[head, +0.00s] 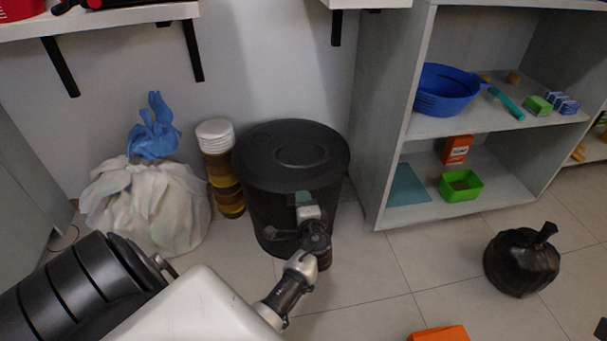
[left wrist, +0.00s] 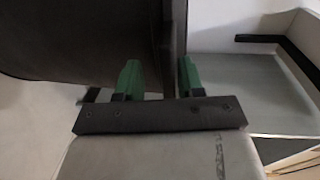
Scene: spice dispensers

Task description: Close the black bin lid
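The black bin (head: 262,210) stands on the floor against the back wall, in the middle of the head view. Its round black lid (head: 295,152) lies over the top and looks down on the rim; a small gap cannot be ruled out. My left gripper (head: 303,198) is at the front of the bin, just below the lid's front edge. In the left wrist view its green fingertips (left wrist: 158,78) are apart, with a dark edge of the bin or lid (left wrist: 173,45) between them. Contact cannot be made out. My right gripper is not in view.
A grey shelf unit (head: 385,130) stands close on the right. A black tied bag (head: 522,262) and an orange object (head: 440,334) lie on the floor.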

